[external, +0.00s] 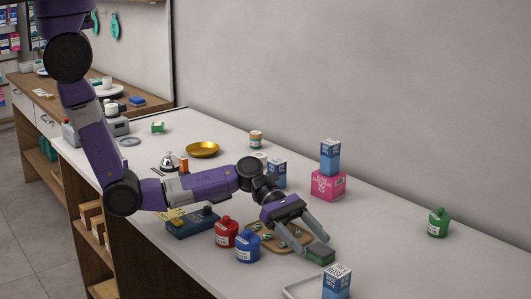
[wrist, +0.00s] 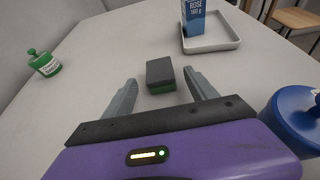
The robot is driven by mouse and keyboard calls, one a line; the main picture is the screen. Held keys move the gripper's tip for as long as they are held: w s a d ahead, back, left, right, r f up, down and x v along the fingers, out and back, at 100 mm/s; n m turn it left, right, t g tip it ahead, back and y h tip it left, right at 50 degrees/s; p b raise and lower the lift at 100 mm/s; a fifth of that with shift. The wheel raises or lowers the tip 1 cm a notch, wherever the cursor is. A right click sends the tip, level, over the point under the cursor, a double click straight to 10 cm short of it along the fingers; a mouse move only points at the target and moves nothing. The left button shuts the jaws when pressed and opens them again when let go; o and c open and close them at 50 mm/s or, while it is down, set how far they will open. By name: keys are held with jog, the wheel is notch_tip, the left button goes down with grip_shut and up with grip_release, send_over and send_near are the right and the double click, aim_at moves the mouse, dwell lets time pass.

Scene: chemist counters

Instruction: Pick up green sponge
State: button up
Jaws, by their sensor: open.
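The green sponge (external: 320,254) is a small block with a dark grey top and a green lower part. It lies on the white counter, and it also shows in the wrist view (wrist: 160,75), ahead of my fingers and between their lines. My gripper (external: 316,238) is open and empty, reaching down toward the sponge with its fingertips close to it. In the wrist view the two grey fingers (wrist: 161,85) are spread wide, one on either side of the sponge's near end. I cannot tell whether any finger touches it.
A blue jar (external: 247,248) and a red jar (external: 227,232) stand left of my gripper. A wooden board (external: 292,246) lies just behind the fingers. A blue-white box (external: 337,281) stands in a white tray (wrist: 213,45). A green jar (external: 438,223) stands apart at right, with clear counter around it.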

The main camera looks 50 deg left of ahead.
aim_at(320, 254)
jog(key=shift+x, duration=1.35)
jog(key=c, duration=1.4)
